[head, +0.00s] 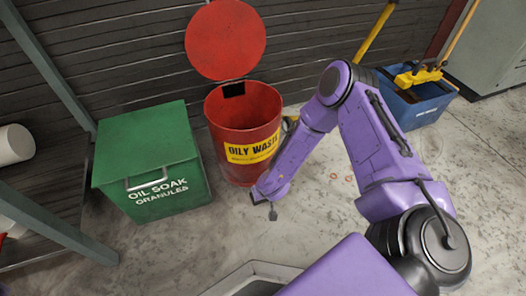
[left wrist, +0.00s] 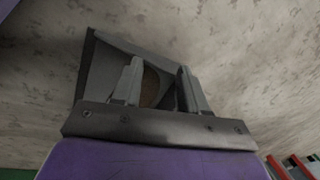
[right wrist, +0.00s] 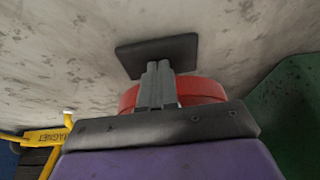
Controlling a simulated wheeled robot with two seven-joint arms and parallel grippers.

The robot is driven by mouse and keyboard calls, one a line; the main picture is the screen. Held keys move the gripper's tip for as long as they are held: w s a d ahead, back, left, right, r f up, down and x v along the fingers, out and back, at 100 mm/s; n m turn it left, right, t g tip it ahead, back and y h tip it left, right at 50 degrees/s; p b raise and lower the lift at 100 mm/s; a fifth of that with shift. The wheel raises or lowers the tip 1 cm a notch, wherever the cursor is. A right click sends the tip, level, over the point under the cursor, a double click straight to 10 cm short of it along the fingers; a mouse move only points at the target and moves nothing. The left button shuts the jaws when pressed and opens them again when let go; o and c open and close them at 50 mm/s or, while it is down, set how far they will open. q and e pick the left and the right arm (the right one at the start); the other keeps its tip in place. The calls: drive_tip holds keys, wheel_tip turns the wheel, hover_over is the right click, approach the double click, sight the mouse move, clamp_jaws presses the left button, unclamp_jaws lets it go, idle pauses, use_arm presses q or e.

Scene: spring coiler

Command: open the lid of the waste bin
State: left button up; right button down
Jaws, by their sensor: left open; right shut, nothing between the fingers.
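The red waste bin (head: 228,107) with a yellow "OILY WASTE" label stands by the back wall. Its round red lid (head: 226,40) is raised and stands up behind the open rim, joined by a dark hinge. My right gripper (head: 266,197) is low at the front of the bin. In the right wrist view its fingers (right wrist: 157,84) are shut and empty, beside a dark flat plate (right wrist: 155,53) that looks like a pedal; I cannot tell if they touch. The bin's red lower body (right wrist: 200,91) shows behind them. My left gripper (left wrist: 157,88) is open and empty, only in the left wrist view.
A green "OIL SOAK GRANULES" box (head: 150,165) stands left of the bin. Grey shelving (head: 50,225) is at the left. Concrete floor right of the bin is mostly clear.

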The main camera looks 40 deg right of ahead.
sight(265, 200)
drive_tip(key=shift+s, duration=0.1)
use_arm(q)
drive_tip(key=shift+w+a+f+t+y, duration=0.1)
drive_tip(key=shift+w+a+t+y, duration=0.15)
drive_tip(key=shift+w+a+t, duration=0.5)
drive_tip(key=shift+w+a+t+y, duration=0.25)
drive_tip(key=shift+w+a, duration=0.25)
drive_tip(key=shift+w, duration=0.45)
drive_tip(key=shift+s+d+r+p, duration=0.15)
drive_tip(key=shift+r+p, duration=0.15)
use_arm(e)
drive_tip(key=shift+r, duration=0.25)
drive_tip(key=shift+p+v, duration=1.1)
drive_tip(key=shift+p, duration=0.05)
drive_tip(key=shift+p+v, duration=0.8)
drive_tip(key=shift+p, duration=0.1)
drive_tip(key=shift+s+a+r+p, duration=0.1)
drive_tip(key=shift+r+p, duration=0.75)
drive_tip(key=shift+r, duration=0.05)
use_arm(q)
drive_tip(key=s+d+r+g+h, duration=0.2)
drive_tip(key=s+d+r+g, duration=0.2)
drive_tip(key=s+d+r, duration=0.2)
drive_tip(key=shift+s+d+r+n, duration=0.2)
drive_tip(key=shift+s+r+n, duration=0.2)
drive_tip(key=shift+r, duration=0.3)
use_arm(e)
drive_tip(key=shift+s+r, duration=0.1)
